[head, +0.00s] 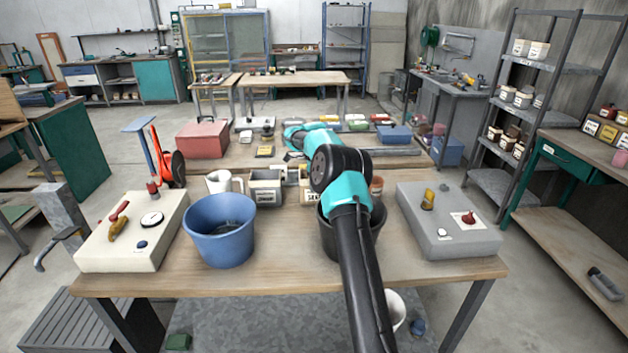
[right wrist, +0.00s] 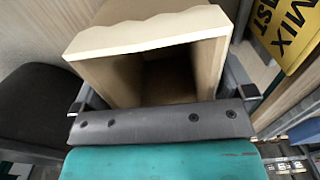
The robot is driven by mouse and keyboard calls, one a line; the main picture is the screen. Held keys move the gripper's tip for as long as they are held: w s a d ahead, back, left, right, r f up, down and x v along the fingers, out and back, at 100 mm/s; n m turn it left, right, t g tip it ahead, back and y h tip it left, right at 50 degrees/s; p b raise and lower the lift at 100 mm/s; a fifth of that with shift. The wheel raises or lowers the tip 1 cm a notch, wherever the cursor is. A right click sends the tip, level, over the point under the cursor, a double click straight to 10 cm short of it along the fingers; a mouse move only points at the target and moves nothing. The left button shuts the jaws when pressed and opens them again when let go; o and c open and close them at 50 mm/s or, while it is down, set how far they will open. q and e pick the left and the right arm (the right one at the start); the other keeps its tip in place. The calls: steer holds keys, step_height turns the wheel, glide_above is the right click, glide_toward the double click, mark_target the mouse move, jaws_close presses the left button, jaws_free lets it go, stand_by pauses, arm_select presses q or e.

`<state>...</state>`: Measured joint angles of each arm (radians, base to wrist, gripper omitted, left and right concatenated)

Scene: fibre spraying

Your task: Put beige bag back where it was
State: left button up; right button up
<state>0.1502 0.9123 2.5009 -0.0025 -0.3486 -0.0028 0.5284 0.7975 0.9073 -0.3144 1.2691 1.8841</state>
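The beige bag (right wrist: 98,78) shows large in the right wrist view, with its jagged pale rim and dark open mouth facing the camera. My right gripper (right wrist: 163,90) has one finger on each side of it, close against its walls, and looks shut on it. In the head view my right arm reaches over the table and its teal wrist (head: 318,138) points away to the left. The arm hides the fingers and the bag there. My left gripper is in neither view.
The wooden table (head: 300,285) carries a blue bucket (head: 219,245), a dark bucket (head: 377,240) partly behind my arm, a cream panel (head: 110,248), a grey panel (head: 465,240) and labelled bins (head: 266,190). A red box (head: 202,140) sits farther back. A yellow sign (right wrist: 290,35) is near the bag.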

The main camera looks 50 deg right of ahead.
step_height(320, 180, up, 12)
steer(key=shift+r, duration=0.2)
stand_by(0.6)
stand_by(0.3)
